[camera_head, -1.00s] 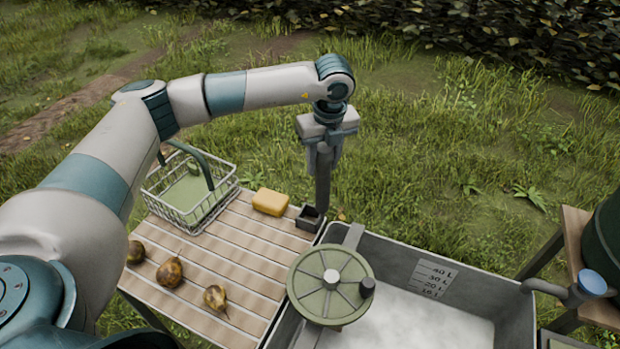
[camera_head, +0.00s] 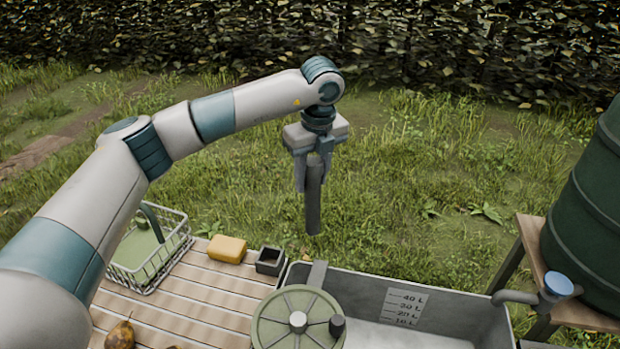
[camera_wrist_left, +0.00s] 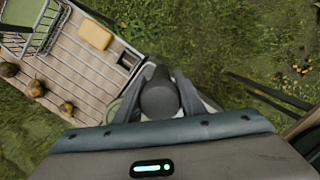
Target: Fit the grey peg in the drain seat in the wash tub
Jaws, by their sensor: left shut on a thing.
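My left gripper (camera_head: 314,163) is shut on the grey peg (camera_head: 313,205), a dark grey cylinder hanging about upright with its lower end free in the air. In the left wrist view, the peg's round top (camera_wrist_left: 159,96) shows between the fingers. The peg appears behind the near-side picture area of the wash tub (camera_head: 450,289), above its far left corner. The grey tub has a litre scale on its inner far wall. The drain seat is not visible; much of the tub floor is out of frame. My right gripper is not in view.
On the slatted table (camera_head: 205,300) are a small dark open box (camera_head: 270,260), a yellow block (camera_head: 227,249), a wire basket (camera_head: 150,274) and pears (camera_head: 120,335). A barrel with a blue-capped tap (camera_head: 558,285) stands right.

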